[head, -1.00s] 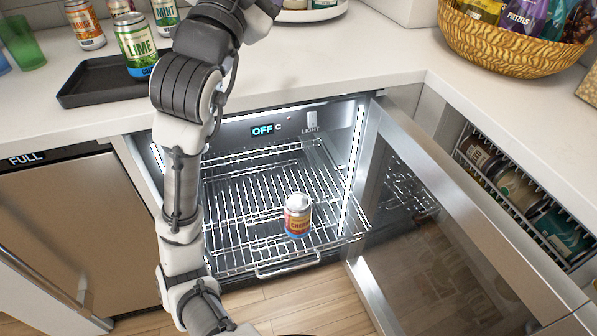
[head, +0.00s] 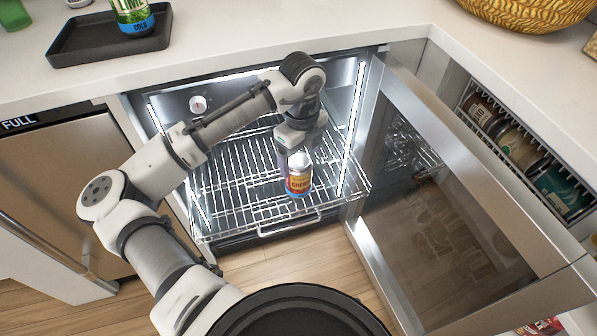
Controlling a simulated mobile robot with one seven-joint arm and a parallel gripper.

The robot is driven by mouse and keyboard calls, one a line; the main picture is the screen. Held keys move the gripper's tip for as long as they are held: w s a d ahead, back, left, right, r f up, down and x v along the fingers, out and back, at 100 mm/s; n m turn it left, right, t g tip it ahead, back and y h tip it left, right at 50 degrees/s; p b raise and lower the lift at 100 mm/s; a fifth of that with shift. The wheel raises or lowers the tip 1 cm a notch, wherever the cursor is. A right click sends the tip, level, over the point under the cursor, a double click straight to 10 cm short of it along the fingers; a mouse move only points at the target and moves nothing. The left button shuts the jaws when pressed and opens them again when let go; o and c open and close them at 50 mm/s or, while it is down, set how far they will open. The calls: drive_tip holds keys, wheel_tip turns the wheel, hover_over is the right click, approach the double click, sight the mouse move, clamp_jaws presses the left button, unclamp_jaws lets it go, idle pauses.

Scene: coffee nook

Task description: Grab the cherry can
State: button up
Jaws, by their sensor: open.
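The cherry can (head: 299,180), with a red, yellow and blue label and a silver top, stands upright on the pulled-out wire rack (head: 240,208) of the open fridge. My gripper (head: 296,160) points down at the can's top from above and behind. The jaws are open, with one finger showing along the can's left side. The other finger is hard to make out. I cannot tell whether the fingers touch the can.
The glass fridge door (head: 440,210) stands open at the right. A black tray (head: 75,52) with a lime can (head: 133,17) sits on the counter above. A side rack of jars (head: 525,150) is at the far right. Most of the wire rack is empty.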

sight(298, 184)
drive_tip(key=f, duration=0.5)
drive_tip(key=shift+a+f, duration=0.1)
drive_tip(key=shift+a, duration=0.25)
drive_tip(key=shift+c, duration=0.4)
drive_tip(key=c, duration=1.2)
drive_tip(key=shift+c, duration=0.4)
